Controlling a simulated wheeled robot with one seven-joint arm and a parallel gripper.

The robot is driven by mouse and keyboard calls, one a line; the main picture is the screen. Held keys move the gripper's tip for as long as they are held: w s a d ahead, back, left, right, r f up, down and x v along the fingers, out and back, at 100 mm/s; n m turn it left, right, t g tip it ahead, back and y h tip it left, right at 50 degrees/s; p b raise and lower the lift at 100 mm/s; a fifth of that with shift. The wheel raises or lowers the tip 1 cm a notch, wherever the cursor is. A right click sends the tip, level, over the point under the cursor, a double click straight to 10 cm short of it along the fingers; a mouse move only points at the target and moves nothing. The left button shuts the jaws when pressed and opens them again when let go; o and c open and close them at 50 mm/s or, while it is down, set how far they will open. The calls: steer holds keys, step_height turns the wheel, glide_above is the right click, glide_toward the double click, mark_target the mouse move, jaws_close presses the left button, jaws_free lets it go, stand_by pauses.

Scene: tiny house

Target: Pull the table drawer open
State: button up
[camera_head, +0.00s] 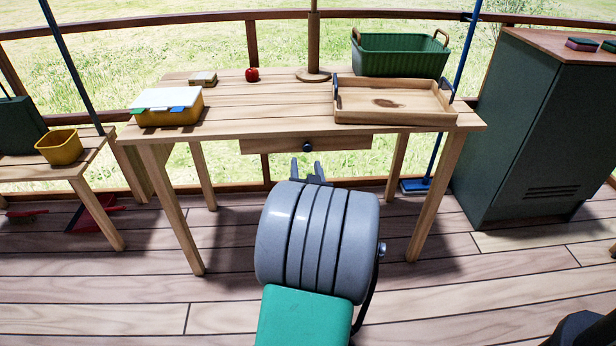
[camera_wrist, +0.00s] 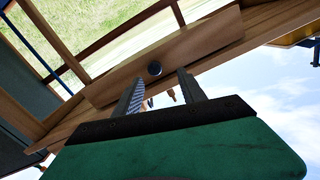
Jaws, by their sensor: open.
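The wooden table (camera_head: 300,113) stands ahead of me, with its drawer (camera_head: 340,143) under the front edge. The drawer front looks flush with the table, and a dark round knob (camera_head: 307,146) sits at its middle. My gripper (camera_head: 307,168) is open just below and in front of the knob, partly hidden behind my grey arm link. In the wrist view the open fingers of my gripper (camera_wrist: 158,85) point at the drawer front (camera_wrist: 190,50). The knob (camera_wrist: 155,69) shows between and just beyond the fingertips, apart from them.
On the table are a wooden tray (camera_head: 395,116), a green basket (camera_head: 400,54), a red apple (camera_head: 252,75) and a yellow box (camera_head: 170,117). A green cabinet (camera_head: 530,130) stands right; a smaller table with a yellow bin (camera_head: 60,147) stands left. The floor before the table is clear.

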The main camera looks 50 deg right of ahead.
mark_target(308, 149)
steer(key=shift+h, duration=0.3)
steer(key=x, duration=0.5)
steer(key=s+x, duration=0.1)
steer(key=x, duration=0.1)
steer(key=shift+w+d+f, duration=0.1)
steer(key=shift+w+d, duration=0.15)
steer(key=shift+d, duration=0.4)
steer(key=shift+c, duration=0.2)
jaws_close()
